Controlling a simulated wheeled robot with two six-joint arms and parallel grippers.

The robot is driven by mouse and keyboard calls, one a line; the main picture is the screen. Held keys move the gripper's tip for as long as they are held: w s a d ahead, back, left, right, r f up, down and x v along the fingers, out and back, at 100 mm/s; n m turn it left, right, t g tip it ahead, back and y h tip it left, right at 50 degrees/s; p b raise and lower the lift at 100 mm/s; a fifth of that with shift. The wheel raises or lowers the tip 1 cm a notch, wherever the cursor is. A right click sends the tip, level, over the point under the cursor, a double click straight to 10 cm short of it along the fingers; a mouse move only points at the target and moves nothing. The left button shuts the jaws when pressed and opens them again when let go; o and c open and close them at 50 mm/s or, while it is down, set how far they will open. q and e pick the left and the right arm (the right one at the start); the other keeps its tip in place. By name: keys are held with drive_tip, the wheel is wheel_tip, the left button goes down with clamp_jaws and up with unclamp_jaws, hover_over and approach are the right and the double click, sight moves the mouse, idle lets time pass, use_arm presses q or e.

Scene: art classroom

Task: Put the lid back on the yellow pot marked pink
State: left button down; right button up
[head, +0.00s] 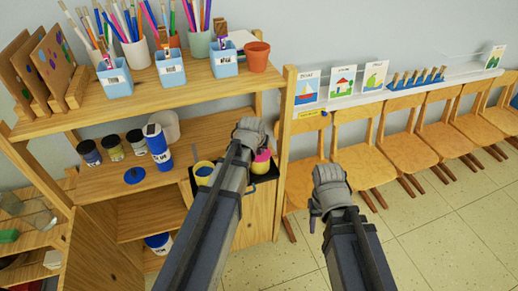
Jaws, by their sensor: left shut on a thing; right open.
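A round pink piece (262,157) that looks like a lid shows just below and right of my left gripper's fingers, with a bit of yellow pot (257,168) under it. My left gripper (250,128) is shut, and the pink piece seems to be what it holds, though the hand hides most of it. I cannot tell whether pink piece and pot touch. Another yellow pot (203,171) with blue on it stands left of my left forearm. My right gripper (328,180) is open and empty, out to the right over the chairs and floor.
The pots are on a black tray (268,174) on the middle shelf, partly hidden by my arm. A blue bottle (158,148), a blue disc (135,175) and dark jars (112,147) stand to the left. The upper shelf (185,95) overhangs them. Chairs (370,165) line the wall.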

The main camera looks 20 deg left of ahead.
use_arm(q)
drive_tip(key=shift+c, duration=1.4)
unclamp_jaws()
drive_tip(key=shift+r, duration=0.1)
drive_tip(key=shift+r+p, duration=2.6)
drive_tip(key=shift+p, duration=0.1)
drive_tip(key=shift+r+p, duration=0.85)
clamp_jaws()
